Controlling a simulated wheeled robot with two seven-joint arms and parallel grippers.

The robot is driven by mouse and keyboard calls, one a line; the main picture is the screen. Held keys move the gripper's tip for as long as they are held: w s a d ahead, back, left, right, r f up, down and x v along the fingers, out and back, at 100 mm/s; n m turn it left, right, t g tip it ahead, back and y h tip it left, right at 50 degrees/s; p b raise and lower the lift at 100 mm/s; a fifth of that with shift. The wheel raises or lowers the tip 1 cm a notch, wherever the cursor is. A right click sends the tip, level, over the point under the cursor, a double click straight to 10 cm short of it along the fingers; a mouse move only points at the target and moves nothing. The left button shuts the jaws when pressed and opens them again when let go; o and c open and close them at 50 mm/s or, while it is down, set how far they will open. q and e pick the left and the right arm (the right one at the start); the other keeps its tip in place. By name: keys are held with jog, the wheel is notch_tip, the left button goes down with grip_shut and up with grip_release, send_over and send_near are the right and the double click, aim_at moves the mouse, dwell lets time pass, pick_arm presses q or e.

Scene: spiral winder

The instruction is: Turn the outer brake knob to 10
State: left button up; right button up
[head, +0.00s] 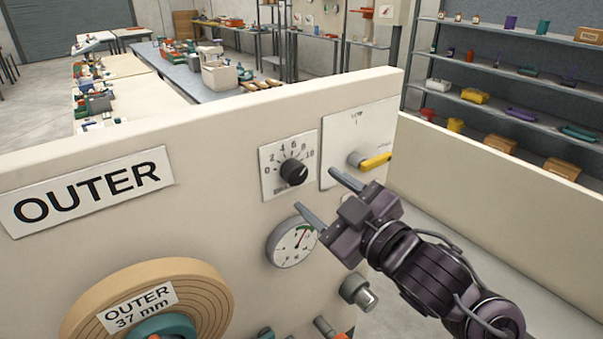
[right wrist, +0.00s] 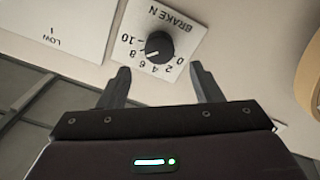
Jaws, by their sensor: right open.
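The outer brake knob (head: 294,172) is a round black knob on a white plate (head: 272,188) with a scale from 0 to 10, on the cream panel near the OUTER sign. It also shows in the right wrist view (right wrist: 159,45), with the plate upside down; its white mark points to about 8. My right gripper (head: 318,190) is in front of the panel, to the lower right of the knob. Its fingers are open and empty, apart from the knob. In the right wrist view the knob lies beyond and between the fingertips (right wrist: 159,68). My left gripper is not in view.
A yellow-handled lever (head: 375,162) on a second plate sits right of the knob. A round gauge (head: 293,243) is just below, close to one finger. A metal fitting (head: 358,292) sticks out lower down. The OUTER spool (head: 210,300) is at lower left.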

aim_at(299, 176)
jog(key=p+x, duration=0.1)
jog(key=x, duration=0.5)
jog(key=shift+w+f, duration=0.1)
jog(key=shift+w, duration=0.15)
jog(key=shift+c, duration=0.3)
jog(key=shift+a, duration=0.1)
jog(key=c, duration=0.9)
